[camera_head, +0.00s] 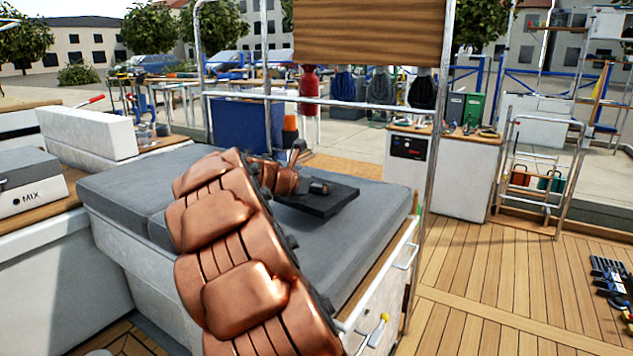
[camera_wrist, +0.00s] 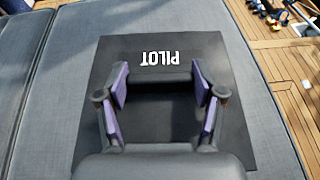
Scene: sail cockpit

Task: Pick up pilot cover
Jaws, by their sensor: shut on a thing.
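The pilot cover is a flat, dark square panel (camera_wrist: 205,48) with white "PILOT" lettering that appears upside down in the wrist view. In the head view the cover (camera_head: 335,203) is a thin dark slab at the grey cushion, tilted in the picture by perspective. I cannot tell whether it touches the cushion or is slightly above it. My gripper (camera_wrist: 160,100) is over the middle of the cover, its purple-padded fingers on either side of a dark raised part. It is shut on the cover. In the head view my copper arm hides part of the gripper (camera_head: 308,187).
The grey cushioned bench (camera_head: 130,195) extends around the cover. A metal rail post (camera_head: 431,150) stands beyond its right end.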

